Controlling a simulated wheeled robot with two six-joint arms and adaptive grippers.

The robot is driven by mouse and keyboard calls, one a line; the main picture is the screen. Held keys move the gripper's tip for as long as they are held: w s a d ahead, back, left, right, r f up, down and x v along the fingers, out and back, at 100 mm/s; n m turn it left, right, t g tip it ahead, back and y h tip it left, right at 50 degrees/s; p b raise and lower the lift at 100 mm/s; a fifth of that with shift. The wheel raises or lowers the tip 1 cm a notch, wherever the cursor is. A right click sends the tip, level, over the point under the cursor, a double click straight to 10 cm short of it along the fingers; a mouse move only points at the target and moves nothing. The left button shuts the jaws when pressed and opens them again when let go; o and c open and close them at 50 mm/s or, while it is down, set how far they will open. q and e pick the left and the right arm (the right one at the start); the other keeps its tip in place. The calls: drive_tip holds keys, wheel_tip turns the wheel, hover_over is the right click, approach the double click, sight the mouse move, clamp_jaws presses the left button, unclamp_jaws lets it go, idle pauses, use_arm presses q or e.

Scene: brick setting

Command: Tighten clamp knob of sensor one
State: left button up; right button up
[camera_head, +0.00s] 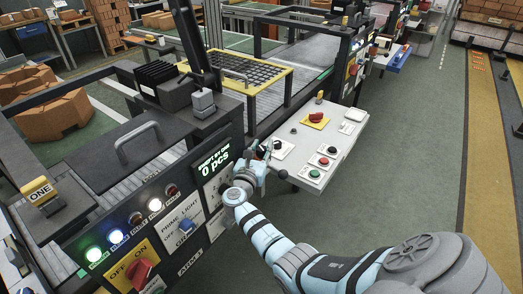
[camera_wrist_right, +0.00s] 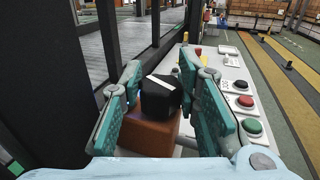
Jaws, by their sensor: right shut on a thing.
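My right gripper (camera_head: 259,163) is beside the left edge of the sloped white console in the head view. In the right wrist view its two teal fingers (camera_wrist_right: 160,84) are closed around a black knob (camera_wrist_right: 160,100) with a white line on top. The knob sits on a brown block (camera_wrist_right: 150,136); the fingers hide its sides. A yellow tag reading ONE (camera_head: 40,192) stands on a dark block at the left of the head view, away from the gripper. I cannot tell from the frames whether the held knob belongs to it. My left gripper is not in view.
A panel with lit buttons, a red switch (camera_head: 140,272) and a green "0 pcs" display (camera_head: 213,160) lies left of my right arm. The white console (camera_head: 310,138) carries red, green and black buttons. A dark post (camera_wrist_right: 118,45) stands close to the left finger. Green floor at right is clear.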

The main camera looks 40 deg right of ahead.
idle(0.3)
drive_tip(key=o, duration=1.2)
